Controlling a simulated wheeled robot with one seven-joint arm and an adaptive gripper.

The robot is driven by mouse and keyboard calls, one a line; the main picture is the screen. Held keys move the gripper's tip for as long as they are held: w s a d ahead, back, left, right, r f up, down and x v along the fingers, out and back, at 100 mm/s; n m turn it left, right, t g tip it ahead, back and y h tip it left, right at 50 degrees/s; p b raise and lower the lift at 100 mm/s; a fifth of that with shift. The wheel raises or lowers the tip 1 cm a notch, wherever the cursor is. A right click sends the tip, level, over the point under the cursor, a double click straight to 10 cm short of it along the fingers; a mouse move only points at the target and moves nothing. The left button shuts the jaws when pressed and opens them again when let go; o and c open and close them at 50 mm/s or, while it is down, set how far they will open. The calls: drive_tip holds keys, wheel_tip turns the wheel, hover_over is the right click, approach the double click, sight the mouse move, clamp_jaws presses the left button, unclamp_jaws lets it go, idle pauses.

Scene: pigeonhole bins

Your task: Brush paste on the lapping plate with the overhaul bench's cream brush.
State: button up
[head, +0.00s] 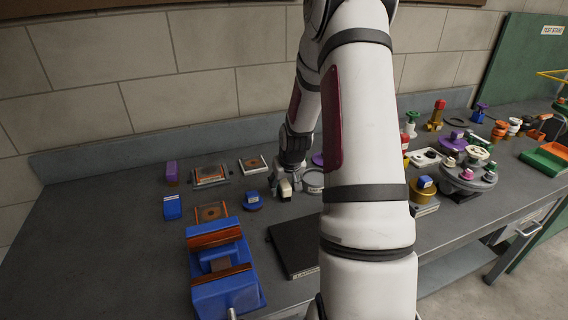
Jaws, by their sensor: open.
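My gripper (284,182) points down over the back middle of the grey bench, with its jaws open. A small cream block (286,188), perhaps the cream brush, is at its fingertips; I cannot tell whether the fingers touch it. A dark flat plate (285,246) with a pale label on its front edge lies nearer, partly hidden by my arm. It may be the lapping plate, but the label is too small to read surely. A round grey dish (313,180) stands just right of the gripper, partly hidden.
A blue vise (225,290) stands at front left. Purple (171,171) and blue (172,207) blocks and several framed orange plates (210,174) lie behind it. A round grey stand (468,182) with several knobs is at right. The bench's left side is clear.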

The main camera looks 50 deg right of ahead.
sight(284, 182)
drive_tip(key=shift+r, duration=0.2)
drive_tip(key=shift+r+p, duration=0.25)
drive_tip(key=shift+p, duration=0.1)
clamp_jaws()
idle(0.4)
drive_tip(key=shift+r+p, duration=1.9)
drive_tip(key=shift+r, duration=2.1)
